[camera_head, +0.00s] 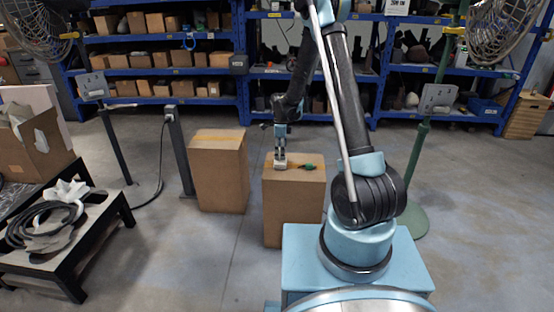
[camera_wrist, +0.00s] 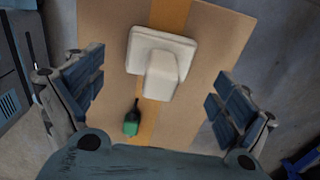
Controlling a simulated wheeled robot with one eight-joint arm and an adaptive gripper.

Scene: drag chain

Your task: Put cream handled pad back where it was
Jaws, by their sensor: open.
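The cream handled pad (camera_wrist: 160,60) lies on top of a cardboard box (camera_wrist: 105,90), over its tape strip, with its handle block pointing up toward the wrist camera. In the head view the pad (camera_head: 280,165) sits near the back left of the box top (camera_head: 294,215). My gripper (camera_wrist: 153,100) is open, with its blue-padded fingers wide apart on either side and a little short of the pad. In the head view my gripper (camera_head: 281,153) points down just above the pad, and whether it touches cannot be told.
A green-handled tool (camera_wrist: 131,125) lies on the same box top, close to the pad; it also shows in the head view (camera_head: 307,167). A second taped box (camera_head: 219,175) stands to the left. A black table (camera_head: 75,240) with coiled cable is far left. Blue shelves (camera_head: 160,70) line the back.

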